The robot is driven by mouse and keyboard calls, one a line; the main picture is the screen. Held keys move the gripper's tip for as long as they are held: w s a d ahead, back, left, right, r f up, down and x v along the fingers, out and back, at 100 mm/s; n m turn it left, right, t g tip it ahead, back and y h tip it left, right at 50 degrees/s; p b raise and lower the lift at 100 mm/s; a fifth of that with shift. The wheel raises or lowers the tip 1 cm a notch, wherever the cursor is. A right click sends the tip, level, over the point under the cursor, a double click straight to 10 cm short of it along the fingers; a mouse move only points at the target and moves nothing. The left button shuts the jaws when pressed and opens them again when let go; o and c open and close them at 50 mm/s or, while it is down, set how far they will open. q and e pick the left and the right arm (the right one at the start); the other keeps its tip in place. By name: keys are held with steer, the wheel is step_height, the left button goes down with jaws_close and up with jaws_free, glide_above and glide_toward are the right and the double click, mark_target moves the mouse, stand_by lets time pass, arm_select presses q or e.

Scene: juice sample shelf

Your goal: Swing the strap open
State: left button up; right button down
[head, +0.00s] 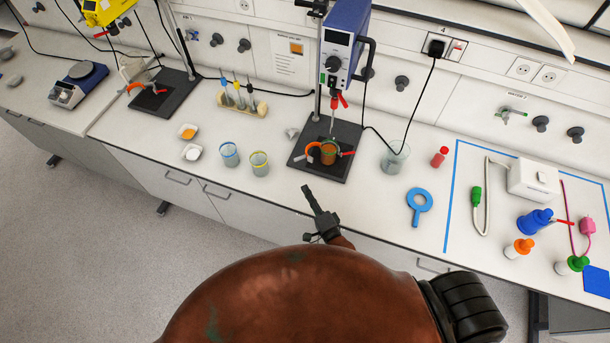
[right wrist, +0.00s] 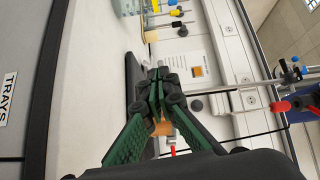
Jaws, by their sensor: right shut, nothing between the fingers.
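An orange curved strap (head: 312,147) shows at the left side of a brown jar (head: 328,154) with a green rim. Both are on the black stand base (head: 301,165) under the blue overhead stirrer (head: 342,42). A red-handled part (head: 347,154) sticks out to the right of the jar. I cannot tell how far the strap reaches around the jar. My right gripper (head: 307,189) is shut and empty, in front of the stand base at the bench's front edge, apart from the strap. In the right wrist view its green fingers (right wrist: 157,76) meet, and an orange patch (right wrist: 161,128) shows behind them, partly hidden.
Two small beakers, one blue-rimmed (head: 229,154) and one yellow-rimmed (head: 259,163), stand left of the stand. A glass beaker (head: 394,159), a red-capped vial (head: 439,157) and a blue ring tool (head: 419,204) are to the right. A second stand base (head: 172,98) is far left.

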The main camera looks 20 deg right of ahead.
steer(key=n, duration=0.1)
steer(key=a+r+n+y, duration=0.1)
steer(key=n, duration=0.1)
steer(key=shift+n+g, duration=0.3)
steer(key=shift+g, duration=0.1)
steer(key=n, duration=0.2)
steer(key=n+g+y, duration=0.1)
steer(key=shift+s+a+r, duration=0.1)
steer(key=shift+a+r, duration=0.1)
steer(key=shift+r, duration=0.05)
steer(key=d+r+n+g+h, duration=0.25)
steer(key=d+r+n, duration=0.2)
steer(key=n, duration=0.55)
steer(key=shift+t+h, duration=0.35)
steer(key=x, duration=0.4)
steer(key=p+x, duration=0.1)
steer(key=x, duration=0.8)
steer(key=shift+d+f+p, duration=0.25)
steer(key=shift+f+p, duration=0.15)
